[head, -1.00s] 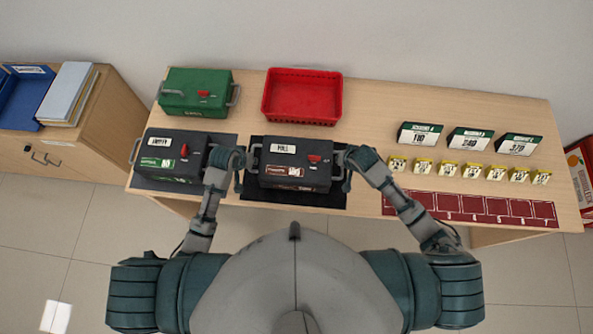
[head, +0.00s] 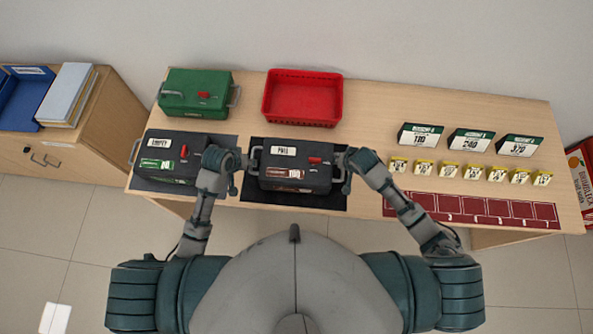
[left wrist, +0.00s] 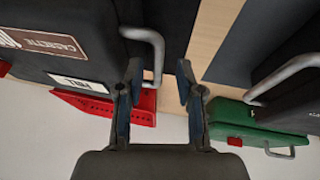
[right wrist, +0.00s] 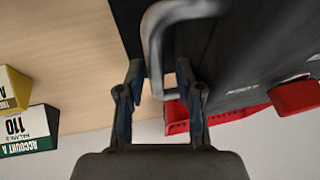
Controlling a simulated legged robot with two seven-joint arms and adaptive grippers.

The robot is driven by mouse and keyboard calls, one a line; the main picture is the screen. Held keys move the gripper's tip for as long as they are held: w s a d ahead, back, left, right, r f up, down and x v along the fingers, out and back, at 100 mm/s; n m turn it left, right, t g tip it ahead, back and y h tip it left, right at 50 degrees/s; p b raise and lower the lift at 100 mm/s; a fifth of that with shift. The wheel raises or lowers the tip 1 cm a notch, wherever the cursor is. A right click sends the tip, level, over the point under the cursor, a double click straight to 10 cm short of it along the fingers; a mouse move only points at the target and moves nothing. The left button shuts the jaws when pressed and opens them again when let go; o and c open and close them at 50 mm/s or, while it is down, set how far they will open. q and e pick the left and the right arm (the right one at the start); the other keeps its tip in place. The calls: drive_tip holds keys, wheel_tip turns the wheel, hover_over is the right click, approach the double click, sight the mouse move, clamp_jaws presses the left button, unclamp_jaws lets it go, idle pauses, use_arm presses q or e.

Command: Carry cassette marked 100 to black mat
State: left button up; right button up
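A black cassette (head: 318,177) labelled FULL, with a red-brown label, sits on the black mat (head: 255,193) in the head view; its number is too small to read. A second black cassette (head: 186,144), labelled EMPTY with a green label, sits on a dark grey mat (head: 227,143) at the left. My left gripper (left wrist: 159,72) is at the FULL cassette's left handle (left wrist: 158,45); its fingers are apart, with the handle between them. My right gripper (right wrist: 160,72) is at the right handle (right wrist: 153,45), also with fingers apart and the handle between them.
A green box (head: 190,82) and a red tray (head: 302,73) stand at the back. Account signs (head: 470,139), small yellow-topped tags (head: 448,169) and a dark red numbered strip (head: 470,208) are on the right.

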drive_tip(key=shift+a+r, duration=0.1)
use_arm(q)
drive_tip(key=v, duration=0.4)
drive_tip(key=shift+a, duration=0.1)
use_arm(e)
drive_tip(key=v, duration=1.1)
drive_tip(key=shift+r, duration=0.35)
use_arm(q)
drive_tip(key=shift+s, duration=0.1)
use_arm(e)
drive_tip(key=shift+s, duration=0.15)
